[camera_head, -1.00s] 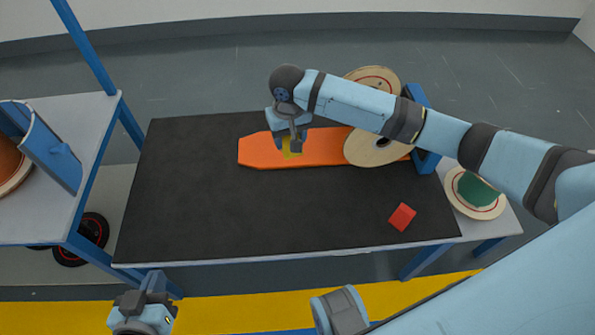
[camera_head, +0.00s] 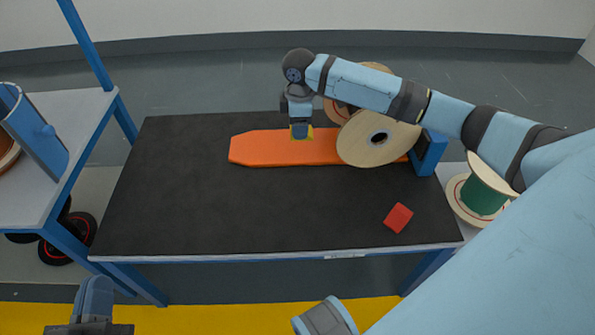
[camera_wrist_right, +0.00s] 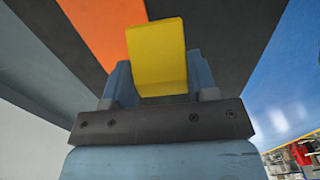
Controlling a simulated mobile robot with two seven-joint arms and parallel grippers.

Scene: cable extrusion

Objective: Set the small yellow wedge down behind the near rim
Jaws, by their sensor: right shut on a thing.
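The small yellow wedge (camera_wrist_right: 157,58) is between the fingers of my right gripper (camera_wrist_right: 155,85) in the right wrist view. In the head view only a bit of the wedge (camera_head: 309,133) shows under my right gripper (camera_head: 300,130), over the orange board. The spool's near rim (camera_head: 360,150) is a pale wooden disc to the right of the gripper, tilted, in front of the orange board's right part. The far rim (camera_head: 337,112) is partly hidden by my right arm. My left gripper (camera_head: 90,315) is at the bottom left, away from the table; its fingertips are unclear.
The orange board (camera_head: 260,150) lies on the black mat (camera_head: 190,210). A red block (camera_head: 398,217) is at the mat's front right. A blue stand (camera_head: 430,155) is beside the spool. A spool with a green core (camera_head: 482,195) is at the right.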

